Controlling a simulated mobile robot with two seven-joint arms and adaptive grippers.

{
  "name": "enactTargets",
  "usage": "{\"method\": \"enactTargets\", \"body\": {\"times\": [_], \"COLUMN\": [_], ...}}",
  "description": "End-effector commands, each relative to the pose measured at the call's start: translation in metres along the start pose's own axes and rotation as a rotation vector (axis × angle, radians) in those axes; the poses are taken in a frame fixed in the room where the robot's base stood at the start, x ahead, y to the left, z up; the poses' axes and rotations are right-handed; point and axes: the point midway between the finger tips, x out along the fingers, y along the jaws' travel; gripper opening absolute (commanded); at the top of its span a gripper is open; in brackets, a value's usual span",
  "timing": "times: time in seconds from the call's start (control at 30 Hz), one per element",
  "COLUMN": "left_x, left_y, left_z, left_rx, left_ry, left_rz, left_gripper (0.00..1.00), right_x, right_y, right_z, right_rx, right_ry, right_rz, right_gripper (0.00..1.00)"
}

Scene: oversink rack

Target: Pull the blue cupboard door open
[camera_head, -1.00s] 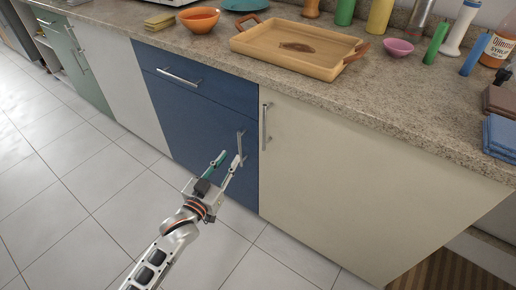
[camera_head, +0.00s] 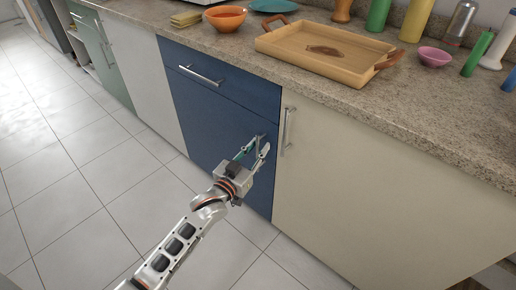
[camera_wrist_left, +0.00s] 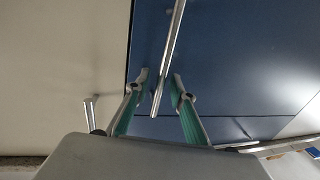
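The blue cupboard door (camera_head: 215,142) is closed, below a blue drawer front. Its upright metal handle (camera_head: 259,142) is near the door's right edge, partly hidden by my fingers. My left gripper (camera_head: 257,147) is at this handle, coming from the front left. In the left wrist view the handle bar (camera_wrist_left: 172,45) runs between the two fingertips of my left gripper (camera_wrist_left: 160,80), with gaps on both sides. The gripper is open and not closed on the bar. My right gripper is not in view.
The blue drawer (camera_head: 225,85) above has a horizontal handle (camera_head: 200,76). A cream cupboard door (camera_head: 370,190) with its own upright handle (camera_head: 287,130) is just to the right. The counter holds a wooden tray (camera_head: 325,50) and an orange bowl (camera_head: 226,17). The tiled floor in front is clear.

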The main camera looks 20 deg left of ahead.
Motion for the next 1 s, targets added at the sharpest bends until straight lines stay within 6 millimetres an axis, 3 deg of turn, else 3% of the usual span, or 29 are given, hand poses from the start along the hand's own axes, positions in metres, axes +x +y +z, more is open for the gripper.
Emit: {"method": "enactTargets", "body": {"times": [0.1, 0.2, 0.57, 0.77, 1.0], "left_x": [0.0, 0.0, -0.006, -0.028, -0.078], "left_y": [0.0, 0.0, -0.002, -0.009, -0.029], "left_z": [0.0, 0.0, -0.001, -0.003, -0.003], "left_rx": [0.0, 0.0, 0.003, 0.007, 0.01], "left_ry": [0.0, 0.0, 0.0, 0.001, -0.002], "left_rz": [0.0, 0.0, 0.01, 0.052, 0.148], "left_gripper": [0.21, 0.0, 0.0, 0.0, 0.0], "right_x": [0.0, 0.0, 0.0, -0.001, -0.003], "right_y": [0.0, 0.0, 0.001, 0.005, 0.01], "right_z": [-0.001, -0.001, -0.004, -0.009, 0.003], "right_rx": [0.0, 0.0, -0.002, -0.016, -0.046], "right_ry": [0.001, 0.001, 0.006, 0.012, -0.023], "right_rz": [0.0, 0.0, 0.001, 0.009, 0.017], "right_gripper": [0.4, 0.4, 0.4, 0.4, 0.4]}}
